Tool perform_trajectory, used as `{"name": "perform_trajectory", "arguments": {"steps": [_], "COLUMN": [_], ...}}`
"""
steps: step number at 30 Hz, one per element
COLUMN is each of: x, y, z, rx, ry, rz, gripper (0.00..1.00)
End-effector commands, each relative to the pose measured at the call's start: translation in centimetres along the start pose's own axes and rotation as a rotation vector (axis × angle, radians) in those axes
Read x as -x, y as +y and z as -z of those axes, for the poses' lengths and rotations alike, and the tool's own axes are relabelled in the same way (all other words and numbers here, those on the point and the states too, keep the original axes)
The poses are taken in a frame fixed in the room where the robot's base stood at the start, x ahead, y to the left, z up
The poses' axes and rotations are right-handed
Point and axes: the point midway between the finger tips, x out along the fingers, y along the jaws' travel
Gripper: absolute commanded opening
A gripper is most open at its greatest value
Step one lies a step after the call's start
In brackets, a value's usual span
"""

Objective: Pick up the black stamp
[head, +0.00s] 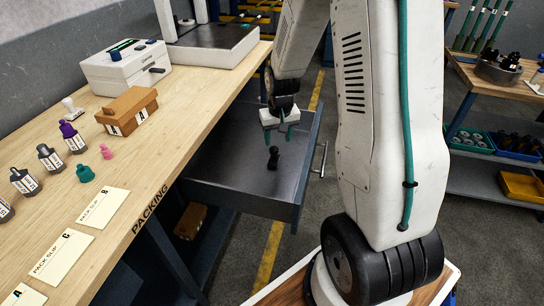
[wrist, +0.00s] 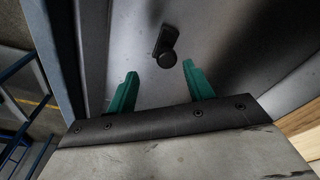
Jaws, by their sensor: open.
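The black stamp (head: 273,158) stands on the floor of the open drawer (head: 225,165) under the packing bench. In the wrist view the stamp (wrist: 166,47) shows dark with a round knob, beyond the fingertips and between their lines. My gripper (head: 279,132) has green fingers and hangs above the stamp in the head view. Its fingers (wrist: 160,72) are apart with nothing between them.
The packing bench (head: 180,117) holds a brown box (head: 127,111), a white machine (head: 124,68), several bottles, pink and green pieces and slips. The drawer walls and its handle (head: 320,160) surround the stamp. The drawer floor around it is clear.

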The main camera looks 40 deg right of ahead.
Motion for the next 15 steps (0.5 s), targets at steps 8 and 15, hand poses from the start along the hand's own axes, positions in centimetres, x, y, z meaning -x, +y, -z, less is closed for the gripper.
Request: {"name": "perform_trajectory", "arguments": {"steps": [8,15], "x": [-3.8,-6.0], "y": [-1.1,-1.0], "z": [0.3,0.4], "rx": [0.017,0.015], "ry": [-0.005,-0.001], "rz": [0.002,0.002], "gripper": [0.52,0.52]}}
